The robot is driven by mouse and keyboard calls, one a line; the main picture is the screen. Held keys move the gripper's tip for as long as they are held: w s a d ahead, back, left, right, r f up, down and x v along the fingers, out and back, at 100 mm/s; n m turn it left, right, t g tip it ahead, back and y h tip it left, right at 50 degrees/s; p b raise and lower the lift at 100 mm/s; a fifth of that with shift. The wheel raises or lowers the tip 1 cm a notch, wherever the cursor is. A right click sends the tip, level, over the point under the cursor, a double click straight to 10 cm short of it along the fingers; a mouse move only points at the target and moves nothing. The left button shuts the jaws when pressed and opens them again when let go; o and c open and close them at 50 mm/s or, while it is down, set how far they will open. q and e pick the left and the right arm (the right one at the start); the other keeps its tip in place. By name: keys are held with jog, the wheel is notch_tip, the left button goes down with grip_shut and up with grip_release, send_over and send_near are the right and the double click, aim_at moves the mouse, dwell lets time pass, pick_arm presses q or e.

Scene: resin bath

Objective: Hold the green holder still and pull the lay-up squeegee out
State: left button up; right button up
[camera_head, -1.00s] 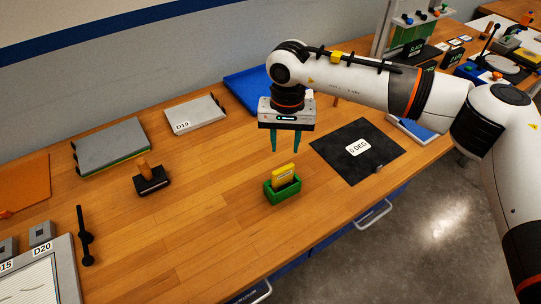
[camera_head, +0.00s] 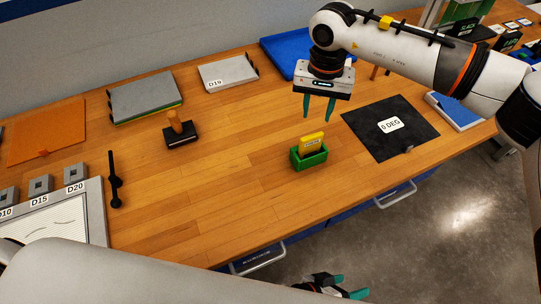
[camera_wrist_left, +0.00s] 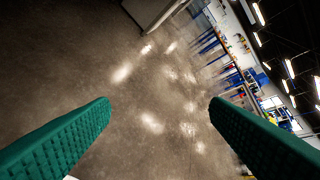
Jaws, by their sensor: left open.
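The green holder (camera_head: 310,159) stands on the wooden bench near its front edge. The yellow lay-up squeegee (camera_head: 312,141) sits upright in it, its lower part hidden by the holder. My right gripper (camera_head: 319,108), on the arm from the right, is above the holder in the head view, its teal fingers apart and empty. My left gripper (camera_head: 346,287) is low in the head view, in front of the bench over the floor, open and empty. In the left wrist view its two fingers (camera_wrist_left: 160,125) are wide apart, with only floor and distant room between them.
A black mat (camera_head: 415,148) marked 0 DEG lies right of the holder. A wooden-handled black block (camera_head: 180,136) stands to the left. A D19 plate (camera_head: 225,76) and blue tray (camera_head: 283,48) lie behind. Drawer handles (camera_head: 258,258) jut from the bench front.

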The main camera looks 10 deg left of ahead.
pick_arm(q)
notch_tip(320, 180, up, 9)
jog(key=d+m+h, duration=0.2)
jog(key=m+h, duration=0.1)
jog(key=w+a+r+m, duration=0.1)
jog(key=w+a+m, duration=0.1)
jog(key=w+a, duration=0.3)
jog(key=w+a+r+m+y, duration=0.1)
jog(key=w+a+r+m, duration=0.1)
jog(key=w+a, duration=0.3)
jog(key=w+a+r+m, duration=0.1)
jog(key=w+a+m, duration=0.2)
jog(key=w+a, duration=0.2)
jog(key=shift+a+r+m+t+y, duration=0.3)
jog(key=shift+a+y, duration=0.1)
jog(key=shift+a, duration=0.05)
jog(key=n+t+y, duration=0.1)
jog(key=n, duration=0.1)
send_near(309, 154)
jog(key=shift+s+a+f, duration=0.15)
jog(key=shift+a+f, duration=0.3)
jog(key=shift+a, duration=0.1)
jog(key=shift+w, duration=0.2)
jog(key=x, duration=1.1)
jog(key=shift+w+d+f, duration=0.1)
jog(key=shift+w+d, duration=0.1)
jog(key=shift+w, duration=0.05)
